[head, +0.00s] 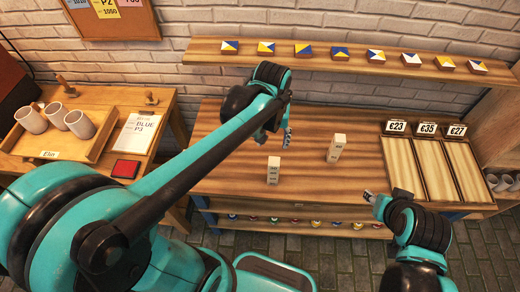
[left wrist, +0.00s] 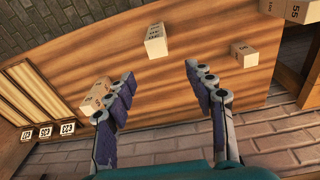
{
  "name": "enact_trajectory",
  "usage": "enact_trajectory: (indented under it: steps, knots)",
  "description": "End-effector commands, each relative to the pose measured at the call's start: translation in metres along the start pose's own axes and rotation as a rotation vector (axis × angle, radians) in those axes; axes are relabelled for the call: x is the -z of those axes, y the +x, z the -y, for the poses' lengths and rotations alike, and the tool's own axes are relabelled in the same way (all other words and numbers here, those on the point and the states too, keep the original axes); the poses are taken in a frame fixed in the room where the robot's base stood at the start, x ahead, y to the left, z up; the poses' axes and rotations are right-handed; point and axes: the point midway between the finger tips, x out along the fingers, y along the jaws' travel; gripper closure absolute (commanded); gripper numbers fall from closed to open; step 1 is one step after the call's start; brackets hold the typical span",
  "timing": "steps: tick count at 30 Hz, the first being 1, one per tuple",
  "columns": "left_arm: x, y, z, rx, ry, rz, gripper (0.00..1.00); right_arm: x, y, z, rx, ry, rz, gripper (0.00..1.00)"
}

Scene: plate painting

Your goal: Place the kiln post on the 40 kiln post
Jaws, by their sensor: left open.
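Pale kiln posts stand on the wooden bench in the head view: a nearer stack-like post (head: 273,170) and one farther right (head: 335,148). The left wrist view shows a post at top centre (left wrist: 155,42), one partly behind a finger (left wrist: 95,97), a short one at right (left wrist: 243,52), and one marked 55 (left wrist: 287,9) at the top edge. I cannot read which is 40. My left gripper (head: 282,135) is open and empty above the bench; its spread fingers show in the left wrist view (left wrist: 160,74). My right gripper (head: 370,197) is at the bench's front edge, jaws unclear.
A shelf (head: 330,60) with several blue, yellow and white tiles runs along the back wall. Price-tagged trays (head: 403,170) lie at the bench's right. A side table at left holds a tray (head: 50,140) with cups. My left arm hides part of the bench.

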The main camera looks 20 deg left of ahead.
Motion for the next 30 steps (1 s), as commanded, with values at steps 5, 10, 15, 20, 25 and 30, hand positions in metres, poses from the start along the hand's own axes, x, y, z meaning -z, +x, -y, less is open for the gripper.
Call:
enact_trajectory:
  steps: [5, 10, 15, 20, 25, 30]
  knots:
    - [-0.034, -0.020, 0.026, -0.042, 0.080, -0.194, 0.46, 0.000, 0.000, 0.000, 0.000, 0.000, 0.000, 0.60]
    - [-0.059, -0.025, 0.044, -0.056, 0.157, -0.377, 0.46, 0.000, 0.000, 0.000, 0.000, 0.000, 0.000, 0.60]
    - [-0.072, -0.024, 0.053, -0.051, 0.205, -0.490, 0.46, 0.000, 0.000, 0.000, 0.000, 0.000, 0.000, 0.60]
    - [-0.074, -0.023, 0.056, -0.048, 0.219, -0.524, 0.46, 0.000, 0.000, 0.000, 0.000, 0.000, 0.000, 0.60]
    - [-0.074, -0.023, 0.056, -0.048, 0.219, -0.525, 0.46, 0.000, 0.000, 0.000, 0.000, 0.000, 0.000, 0.60]
    - [-0.075, -0.015, 0.056, -0.049, 0.219, -0.524, 0.46, -0.005, 0.007, 0.000, 0.000, 0.000, 0.000, 0.60]
